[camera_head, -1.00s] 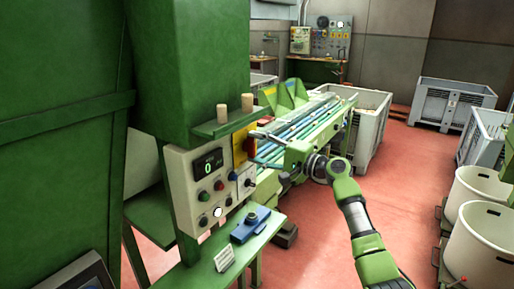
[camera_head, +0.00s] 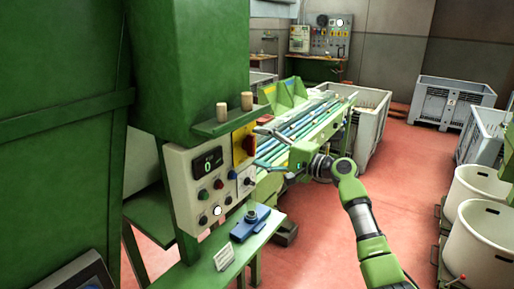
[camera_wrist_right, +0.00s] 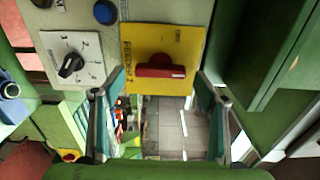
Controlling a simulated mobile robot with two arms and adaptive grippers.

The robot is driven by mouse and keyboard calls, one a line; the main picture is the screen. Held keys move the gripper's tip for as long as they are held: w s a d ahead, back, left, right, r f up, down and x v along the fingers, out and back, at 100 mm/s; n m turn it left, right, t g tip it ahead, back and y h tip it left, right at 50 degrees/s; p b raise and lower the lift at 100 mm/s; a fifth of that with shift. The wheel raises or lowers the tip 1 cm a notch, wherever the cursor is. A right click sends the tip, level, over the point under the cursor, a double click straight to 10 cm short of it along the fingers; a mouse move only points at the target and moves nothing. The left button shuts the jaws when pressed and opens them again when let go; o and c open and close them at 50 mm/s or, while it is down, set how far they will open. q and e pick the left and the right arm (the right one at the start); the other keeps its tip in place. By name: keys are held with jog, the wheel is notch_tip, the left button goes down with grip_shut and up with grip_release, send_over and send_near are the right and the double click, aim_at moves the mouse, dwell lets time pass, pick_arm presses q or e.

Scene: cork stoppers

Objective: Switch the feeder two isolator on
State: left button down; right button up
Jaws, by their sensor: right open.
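The feeder two isolator is a yellow plate (camera_wrist_right: 187,42) marked FEEDER 2 with a red handle (camera_wrist_right: 160,71). In the right wrist view the handle lies crosswise in the picture. In the head view the yellow plate (camera_head: 239,156) and red handle (camera_head: 249,145) are at the right edge of the pale control panel. My right gripper (camera_head: 259,147) is open in front of the isolator. In the right wrist view its fingers (camera_wrist_right: 152,92) are spread on either side of the handle's line, with nothing between them. I see no contact with the handle. My left gripper is not in view.
The panel (camera_head: 181,185) also carries a display (camera_head: 208,162), several buttons and a black selector knob (camera_wrist_right: 71,65). A blue device (camera_head: 250,222) lies on the ledge below. A conveyor (camera_head: 310,125) is behind my gripper.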

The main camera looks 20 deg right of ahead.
jog(key=v, duration=1)
jog(key=shift+d, duration=0.2)
jog(key=shift+s, duration=0.15)
notch_tip(320, 180, down, 31)
jog(key=d+m+g+h+b, duration=0.1)
jog(key=d+g+h+b, duration=0.15)
jog(key=h, duration=0.35)
jog(key=s+f+n+g+h, duration=0.15)
jog(key=s+f, duration=0.45)
jog(key=f, duration=0.6)
jog(key=s+f+n+g+h, duration=0.15)
jog(key=s+f, duration=0.45)
jog(key=f, duration=0.6)
jog(key=s+a+f+n+g+b, duration=0.2)
jog(key=s+f+g, duration=0.2)
jog(key=s+f, duration=0.95)
jog(key=s+a+f+n+g, duration=0.1)
jog(key=s+f, duration=0.4)
jog(key=s, duration=0.6)
jog(key=s+a+f+n+g+h+b, duration=0.1)
jog(key=s+a+f+n, duration=0.3)
jog(key=s, duration=0.8)
jog(key=s+a+f+n+g+h, duration=0.1)
jog(key=s+f+n, duration=0.3)
jog(key=s, duration=0.7)
jog(key=shift+s+a+f+g, duration=0.4)
jog(key=shift+a+f, duration=0.4)
jog(key=shift+f, duration=0.15)
